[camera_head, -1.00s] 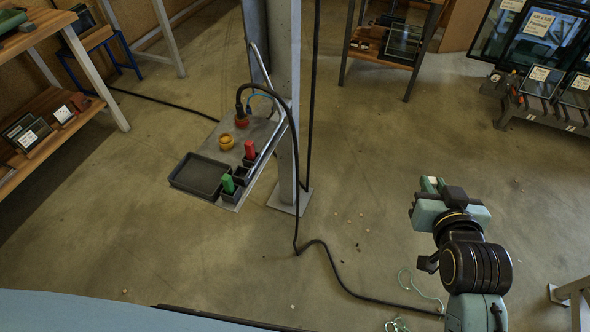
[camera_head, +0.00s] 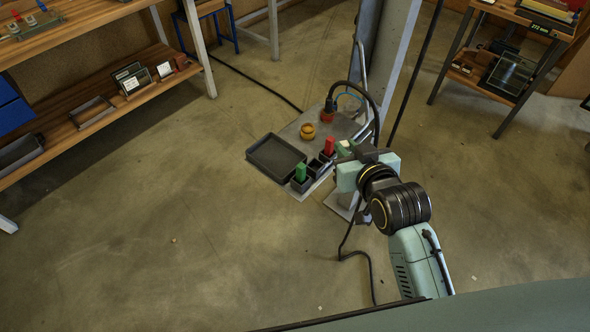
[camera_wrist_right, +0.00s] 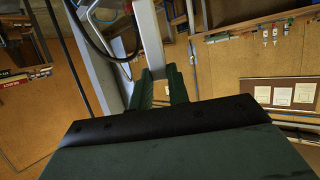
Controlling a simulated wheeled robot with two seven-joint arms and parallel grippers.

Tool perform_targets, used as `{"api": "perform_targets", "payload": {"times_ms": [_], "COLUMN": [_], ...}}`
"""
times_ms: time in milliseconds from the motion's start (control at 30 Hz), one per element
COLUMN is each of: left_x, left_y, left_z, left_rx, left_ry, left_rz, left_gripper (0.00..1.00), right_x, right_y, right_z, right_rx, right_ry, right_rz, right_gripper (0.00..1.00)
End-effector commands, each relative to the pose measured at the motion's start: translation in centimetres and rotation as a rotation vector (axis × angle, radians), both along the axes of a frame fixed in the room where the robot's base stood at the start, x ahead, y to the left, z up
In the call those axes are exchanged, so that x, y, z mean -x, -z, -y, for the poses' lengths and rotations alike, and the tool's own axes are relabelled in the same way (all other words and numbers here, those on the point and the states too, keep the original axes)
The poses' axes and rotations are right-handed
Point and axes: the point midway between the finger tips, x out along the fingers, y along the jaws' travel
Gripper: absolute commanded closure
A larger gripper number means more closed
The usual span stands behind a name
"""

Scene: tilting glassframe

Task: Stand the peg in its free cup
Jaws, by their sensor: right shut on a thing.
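A green peg (camera_head: 300,172) and a red peg (camera_head: 329,145) stand in dark square cups on a grey shelf plate. The cup (camera_head: 315,167) between them looks empty. My right gripper (camera_head: 344,147) is just right of the red peg in the head view; its height above the plate is hard to judge. It is shut on a small pale thing, probably a peg, mostly hidden by the fingers. The right wrist view shows the two green fingers (camera_wrist_right: 160,88) with something pale between them. My left gripper is not in view.
A dark tray (camera_head: 258,162), a yellow ring-shaped thing (camera_head: 307,132) and a red-orange plug (camera_head: 327,115) with a black cable are on the plate (camera_head: 290,128). A metal post (camera_head: 388,60) and a bent rail stand close behind my gripper. Shelves (camera_head: 75,120) are at left.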

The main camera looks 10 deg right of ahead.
Motion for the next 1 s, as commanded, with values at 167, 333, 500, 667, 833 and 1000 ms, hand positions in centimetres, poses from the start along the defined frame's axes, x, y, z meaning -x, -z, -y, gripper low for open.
{"api": "perform_targets", "payload": {"times_ms": [167,333,500,667,833,1000], "left_x": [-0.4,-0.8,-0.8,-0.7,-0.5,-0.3], "left_y": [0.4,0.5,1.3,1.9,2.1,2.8], "left_z": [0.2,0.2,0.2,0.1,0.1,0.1], "left_rx": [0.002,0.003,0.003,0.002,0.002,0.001], "left_ry": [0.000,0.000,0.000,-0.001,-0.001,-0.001], "left_rz": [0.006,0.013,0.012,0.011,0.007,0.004], "left_gripper": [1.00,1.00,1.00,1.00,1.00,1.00], "right_x": [-5.2,-7.9,-8.4,-8.3,-8.3,-8.3], "right_y": [0.9,1.4,4.3,6.9,8.0,10.4], "right_z": [-2.1,-2.9,-3.0,-3.0,-3.0,-3.0], "right_rx": [-0.005,-0.010,-0.011,-0.011,-0.011,-0.010], "right_ry": [-0.121,-0.176,-0.185,-0.184,-0.184,-0.184], "right_rz": [0.053,0.082,0.084,0.086,0.087,0.086], "right_gripper": [1.00,1.00,1.00,1.00,1.00,1.00]}}
